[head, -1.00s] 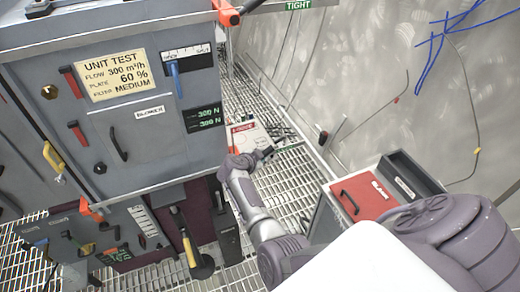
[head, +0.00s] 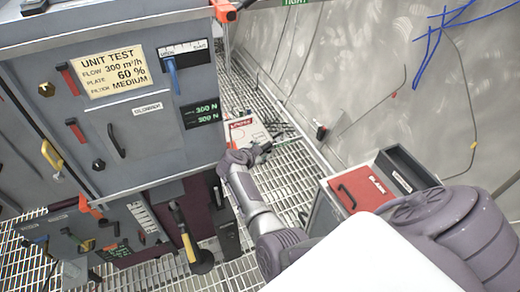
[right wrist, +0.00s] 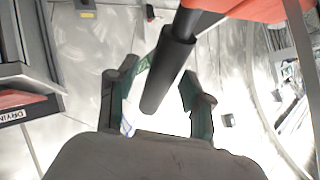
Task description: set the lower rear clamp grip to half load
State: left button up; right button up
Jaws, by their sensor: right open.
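A black cylindrical grip (right wrist: 170,72) hangs from an orange clamp body (right wrist: 255,8) in the right wrist view. I take it for the lower rear clamp grip. My right gripper (right wrist: 160,98) is open, with one finger on each side of the grip in the picture. I cannot tell whether either finger touches it. In the head view the right gripper (head: 258,152) is beside the grey cabinet's right side, and the grip is not clearly visible there. A small display (head: 202,112) on the cabinet front shows two green load values in N. My left gripper is not in view.
The grey cabinet (head: 150,185) carries a yellow unit test plate (head: 113,70). Other orange clamps show at its top right corner (head: 224,10) and lower left (head: 90,208). A red-lidded bin (head: 362,190) stands right of my arm. Grated floor lies between.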

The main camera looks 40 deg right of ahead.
notch_tip(320, 180, up, 10)
jog(key=shift+r, duration=0.1)
dwell(0.4)
